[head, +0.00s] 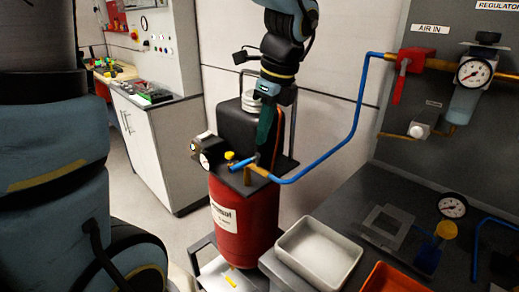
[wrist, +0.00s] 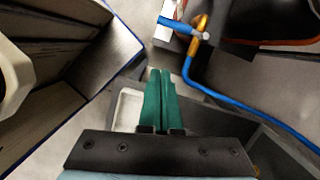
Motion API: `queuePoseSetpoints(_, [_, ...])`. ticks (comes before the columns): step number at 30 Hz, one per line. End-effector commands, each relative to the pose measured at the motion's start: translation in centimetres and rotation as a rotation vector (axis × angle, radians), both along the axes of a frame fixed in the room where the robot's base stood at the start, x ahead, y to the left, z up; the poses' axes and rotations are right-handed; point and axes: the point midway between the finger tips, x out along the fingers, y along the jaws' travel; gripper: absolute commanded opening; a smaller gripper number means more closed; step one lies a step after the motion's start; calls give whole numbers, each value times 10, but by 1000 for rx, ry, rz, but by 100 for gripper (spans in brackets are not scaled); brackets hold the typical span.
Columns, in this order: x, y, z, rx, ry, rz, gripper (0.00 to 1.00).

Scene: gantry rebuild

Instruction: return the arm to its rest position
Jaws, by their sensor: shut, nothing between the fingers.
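My arm hangs down from the top of the head view, with my gripper (head: 263,148) pointing downward in front of the black housing of the red compressor (head: 243,212). In the wrist view the two green fingers of my gripper (wrist: 160,75) lie together, with nothing between them. In the head view the fingertips appear just above the compressor's brass fitting (head: 258,174) and blue hose (head: 335,155). The wrist view shows the fitting (wrist: 197,32) and hose (wrist: 215,95) beyond the fingertips, apart from them.
The hose runs to a red valve (head: 408,65) on the grey panel. A pale tray (head: 318,252), an orange tray (head: 392,279) and a loose gauge (head: 453,205) are on the dark bench. A white cabinet (head: 160,145) stands at the back left. Some floor between is clear.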

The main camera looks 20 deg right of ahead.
Motion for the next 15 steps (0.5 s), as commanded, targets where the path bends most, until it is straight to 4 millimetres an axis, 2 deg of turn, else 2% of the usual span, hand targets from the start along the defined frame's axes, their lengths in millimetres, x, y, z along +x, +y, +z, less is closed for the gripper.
queuePoseSetpoints(4, [2, 7, 3, -15, -2, 65, 0])
queuePoseSetpoints(7, [10, 29, -9, -61, -6, 275, 0])
queuePoseSetpoints(11, [23, 80, -34, -165, -27, 766, 0])
queuePoseSetpoints(15, [29, 138, -60, -282, -63, 1369, 0])
